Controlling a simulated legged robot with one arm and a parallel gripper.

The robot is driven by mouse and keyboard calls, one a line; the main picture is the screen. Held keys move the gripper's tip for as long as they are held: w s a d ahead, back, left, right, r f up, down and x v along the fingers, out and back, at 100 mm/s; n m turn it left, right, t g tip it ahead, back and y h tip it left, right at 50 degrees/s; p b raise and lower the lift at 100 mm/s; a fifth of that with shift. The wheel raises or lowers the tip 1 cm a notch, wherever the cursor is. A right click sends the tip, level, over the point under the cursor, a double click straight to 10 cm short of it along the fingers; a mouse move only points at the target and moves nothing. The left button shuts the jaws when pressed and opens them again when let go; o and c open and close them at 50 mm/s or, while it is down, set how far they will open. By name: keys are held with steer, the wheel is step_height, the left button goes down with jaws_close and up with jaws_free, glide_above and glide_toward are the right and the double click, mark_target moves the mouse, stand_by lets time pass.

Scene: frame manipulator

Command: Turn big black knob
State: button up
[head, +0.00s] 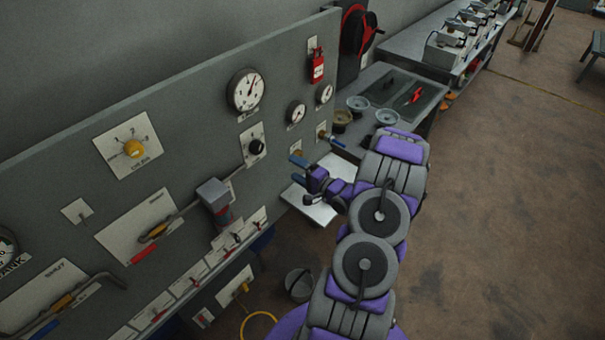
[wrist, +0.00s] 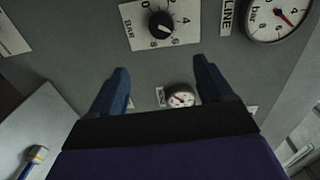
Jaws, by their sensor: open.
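The black knob (head: 256,147) sits on a white dial plate on the grey panel. In the wrist view the black knob (wrist: 161,25) is at the top centre, on a plate (wrist: 137,38) marked "Bar" with several numbers. Its pointer setting is hard to read. My gripper (head: 298,170) is in front of the panel, to the right of the knob and slightly lower in the head view. In the wrist view its two blue fingers (wrist: 161,66) are spread with nothing between them, and the knob lies beyond the fingertips, apart from them.
A large gauge (head: 245,90) is above the knob, and a small gauge (head: 296,113) is to its right. A yellow knob (head: 133,148) is at the left. A grey-red tool (head: 215,200) juts from the panel below left. A white shelf (head: 310,207) lies below my gripper.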

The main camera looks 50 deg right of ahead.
steer(key=shift+s+r, duration=0.1)
steer(key=shift+s, duration=0.75)
